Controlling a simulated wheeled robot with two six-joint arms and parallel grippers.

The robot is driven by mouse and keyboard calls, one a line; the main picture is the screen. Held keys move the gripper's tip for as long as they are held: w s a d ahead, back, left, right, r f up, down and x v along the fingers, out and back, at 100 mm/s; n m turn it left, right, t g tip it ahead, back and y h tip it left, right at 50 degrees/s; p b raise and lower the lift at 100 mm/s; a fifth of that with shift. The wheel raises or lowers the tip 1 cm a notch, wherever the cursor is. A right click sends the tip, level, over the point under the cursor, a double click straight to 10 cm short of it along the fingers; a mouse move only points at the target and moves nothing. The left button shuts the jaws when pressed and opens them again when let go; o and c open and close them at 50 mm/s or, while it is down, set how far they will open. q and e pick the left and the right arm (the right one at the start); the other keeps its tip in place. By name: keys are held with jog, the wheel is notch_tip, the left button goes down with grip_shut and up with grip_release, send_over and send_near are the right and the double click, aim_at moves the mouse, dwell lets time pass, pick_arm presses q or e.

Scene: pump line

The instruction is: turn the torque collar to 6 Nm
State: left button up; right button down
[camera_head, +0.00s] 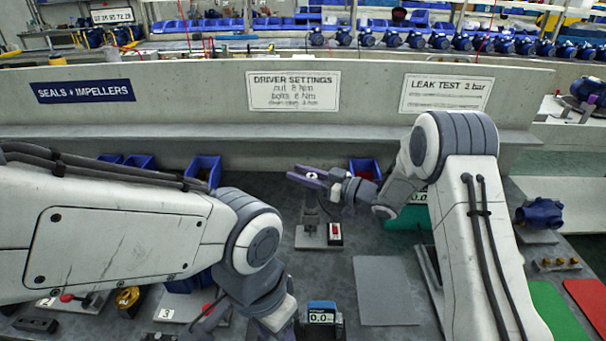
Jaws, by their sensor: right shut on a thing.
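My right gripper (308,178) is near the middle of the view, its purple fingers shut on the small pale top of an upright tool. I take this top to be the torque collar (312,176), and the fingers hide most of it. The tool's dark shaft (311,208) goes down to a grey base plate with a small red-and-white piece on it. No scale on the collar can be read. My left gripper (292,329) is at the bottom edge, partly cut off, and its fingertips are not clear. The wall sign (293,91) headed DRIVER SETTINGS shows a 6 Nm line.
A blue box with a 0.0 display (321,318) stands by my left gripper. A bare grey mat (385,290) lies right of it. Blue bins (204,169) line the back wall. A blue pump (541,213) and green (548,306) and red mats (590,300) are at right.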

jog(key=shift+n+g+y, duration=0.3)
jog(key=shift+n+g, duration=0.1)
jog(key=shift+g, duration=0.2)
dwell(0.9)
jog(key=c, duration=0.6)
grip_release()
jog(key=shift+s, duration=0.1)
jog(key=shift+o, duration=0.2)
jog(key=b+v, duration=0.1)
jog(key=v, duration=0.9)
jog(key=shift+d, duration=0.15)
